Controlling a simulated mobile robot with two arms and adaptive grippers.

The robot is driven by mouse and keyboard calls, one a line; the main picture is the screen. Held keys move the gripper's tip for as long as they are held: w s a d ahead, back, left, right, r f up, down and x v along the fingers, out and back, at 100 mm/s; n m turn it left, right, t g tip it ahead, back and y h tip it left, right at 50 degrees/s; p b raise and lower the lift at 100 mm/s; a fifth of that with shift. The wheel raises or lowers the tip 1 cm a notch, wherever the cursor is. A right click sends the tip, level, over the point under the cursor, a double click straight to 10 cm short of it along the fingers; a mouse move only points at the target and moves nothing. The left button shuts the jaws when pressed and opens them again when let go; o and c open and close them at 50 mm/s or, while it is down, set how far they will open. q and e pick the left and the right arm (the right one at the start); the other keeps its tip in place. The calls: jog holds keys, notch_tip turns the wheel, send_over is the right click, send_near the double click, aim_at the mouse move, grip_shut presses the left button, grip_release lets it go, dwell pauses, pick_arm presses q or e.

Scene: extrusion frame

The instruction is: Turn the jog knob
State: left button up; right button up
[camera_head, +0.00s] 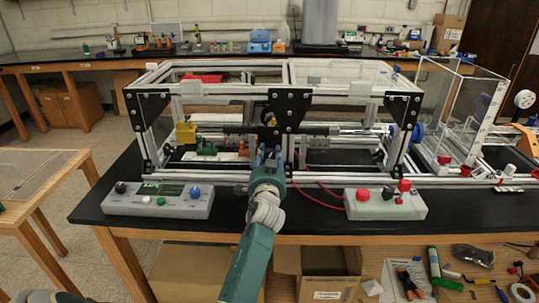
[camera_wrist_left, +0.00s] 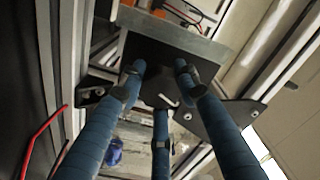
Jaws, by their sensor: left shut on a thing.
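A grey control box (camera_head: 150,208) on the front left of the black bench has a green display, a black knob (camera_head: 120,187), a blue knob (camera_head: 195,192) and small buttons. I cannot tell which is the jog knob. My left gripper (camera_head: 262,154) is to the right of this box, apart from it, at the front of the extrusion frame (camera_head: 225,87). In the left wrist view its blue fingers (camera_wrist_left: 160,82) are closed against a dark plate (camera_wrist_left: 150,52) by the frame. The exact contact is partly hidden. My right gripper is not in view.
A second box (camera_head: 375,207) with red knobs stands at the front right, with red cables behind it. A clear-walled enclosure (camera_head: 455,110) is at the right. Open cardboard boxes (camera_head: 330,262) and loose tools are below the bench edge. A wooden table (camera_head: 30,185) is at the left.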

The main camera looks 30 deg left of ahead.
pick_arm(q)
jog(key=shift+f, duration=0.25)
jog(key=o, duration=0.8)
jog(key=shift+o, duration=0.4)
jog(key=shift+a, duration=0.15)
jog(key=v, duration=0.7)
jog(key=shift+s, duration=0.2)
jog(key=shift+d, duration=0.2)
